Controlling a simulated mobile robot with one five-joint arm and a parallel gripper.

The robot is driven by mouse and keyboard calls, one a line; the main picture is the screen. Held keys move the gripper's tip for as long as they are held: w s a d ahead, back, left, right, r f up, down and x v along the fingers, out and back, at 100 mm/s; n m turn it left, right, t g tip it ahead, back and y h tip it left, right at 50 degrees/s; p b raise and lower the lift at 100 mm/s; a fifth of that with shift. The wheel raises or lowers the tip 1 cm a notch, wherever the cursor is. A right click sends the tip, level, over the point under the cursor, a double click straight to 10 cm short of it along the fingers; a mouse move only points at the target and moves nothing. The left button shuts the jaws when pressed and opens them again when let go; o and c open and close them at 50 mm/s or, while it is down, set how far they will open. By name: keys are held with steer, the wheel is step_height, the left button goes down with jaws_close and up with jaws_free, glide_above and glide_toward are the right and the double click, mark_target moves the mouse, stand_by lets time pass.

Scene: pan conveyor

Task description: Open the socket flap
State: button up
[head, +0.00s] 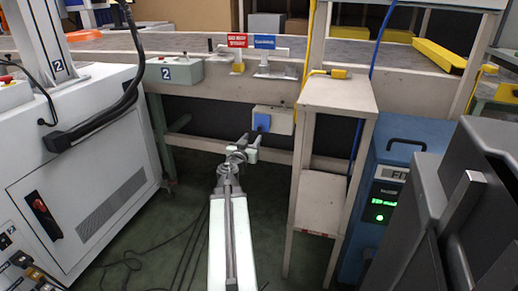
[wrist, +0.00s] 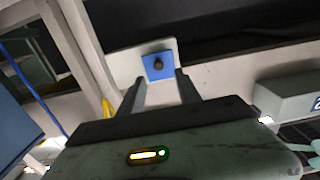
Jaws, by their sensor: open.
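The socket flap is a small blue square (head: 262,122) on a pale box (head: 284,121) fixed to the front of the conveyor frame. In the wrist view the blue flap (wrist: 151,63) has a dark round knob or spot at its middle, and it looks closed flat against the pale box (wrist: 126,66). My gripper (head: 246,146) is open and empty, low and in front of the box in the head view. In the wrist view the two fingers of my gripper (wrist: 160,78) point towards the flap, one on each side of it in the picture, apparently short of touching it.
A grey-green control box (head: 174,71) marked 2 sits left on the conveyor frame. A wooden stand (head: 337,92) is close on the right, with a blue machine (head: 400,160) beyond it. A white cabinet (head: 90,150) stands left. Cables (head: 175,245) lie on the floor.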

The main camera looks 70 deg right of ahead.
mark_target(259, 129)
steer(key=d, duration=0.8)
jaws_close()
stand_by(1.4)
